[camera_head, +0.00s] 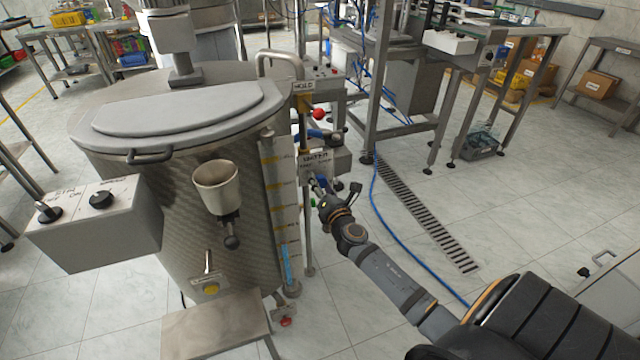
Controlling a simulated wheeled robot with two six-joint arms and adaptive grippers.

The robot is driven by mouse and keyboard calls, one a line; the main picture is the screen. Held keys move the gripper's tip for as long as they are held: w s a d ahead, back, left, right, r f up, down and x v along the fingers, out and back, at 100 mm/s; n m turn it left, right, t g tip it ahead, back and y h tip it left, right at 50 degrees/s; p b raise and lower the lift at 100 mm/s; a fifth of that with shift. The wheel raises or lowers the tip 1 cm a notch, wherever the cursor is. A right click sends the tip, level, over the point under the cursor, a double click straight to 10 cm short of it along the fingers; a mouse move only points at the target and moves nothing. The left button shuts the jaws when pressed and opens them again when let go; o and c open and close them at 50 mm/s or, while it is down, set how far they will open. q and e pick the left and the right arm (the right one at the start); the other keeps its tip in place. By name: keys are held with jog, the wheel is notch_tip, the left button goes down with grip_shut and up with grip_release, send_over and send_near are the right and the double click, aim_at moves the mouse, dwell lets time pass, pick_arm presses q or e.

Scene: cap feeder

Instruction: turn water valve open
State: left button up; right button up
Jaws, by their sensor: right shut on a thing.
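A pipe stand to the right of the big steel tank (225,245) carries a small labelled box (315,163); its lettering is too small to read surely. My right arm reaches in from the lower right. My right gripper (322,188) is at the box's lower front, shut on a small part there, which looks like the water valve handle. The fingers mostly hide this part, so its angle cannot be told. A blue lever (312,135) and a red ball knob (317,114) sit above, apart from the gripper. My left gripper is not in view.
A grey control box (95,225) with knobs stands at the left front of the tank. A funnel cup (217,185) sticks out from the tank. A blue hose (390,230) and a floor drain (425,215) lie right of the gripper. Tiled floor there is mostly open.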

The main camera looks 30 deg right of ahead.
jog(key=shift+f+m+b, duration=0.1)
jog(key=shift+m+b, duration=0.35)
jog(key=shift+m, duration=0.95)
jog(key=m+b, duration=0.2)
jog(key=m, duration=0.3)
jog(key=shift+f+m+b, duration=0.1)
jog(key=shift+m+b, duration=0.2)
jog(key=m+b, duration=0.2)
jog(key=m, duration=0.5)
jog(key=shift+b, duration=0.35)
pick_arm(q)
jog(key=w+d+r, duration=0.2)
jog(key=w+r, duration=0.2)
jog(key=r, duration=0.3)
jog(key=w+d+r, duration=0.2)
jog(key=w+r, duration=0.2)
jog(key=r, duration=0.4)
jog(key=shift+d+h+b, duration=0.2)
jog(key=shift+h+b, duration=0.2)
pick_arm(e)
jog(key=shift+m, duration=1.3)
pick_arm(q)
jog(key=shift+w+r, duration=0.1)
pick_arm(e)
jog(key=o, duration=1.2)
jog(key=shift+c, duration=0.2)
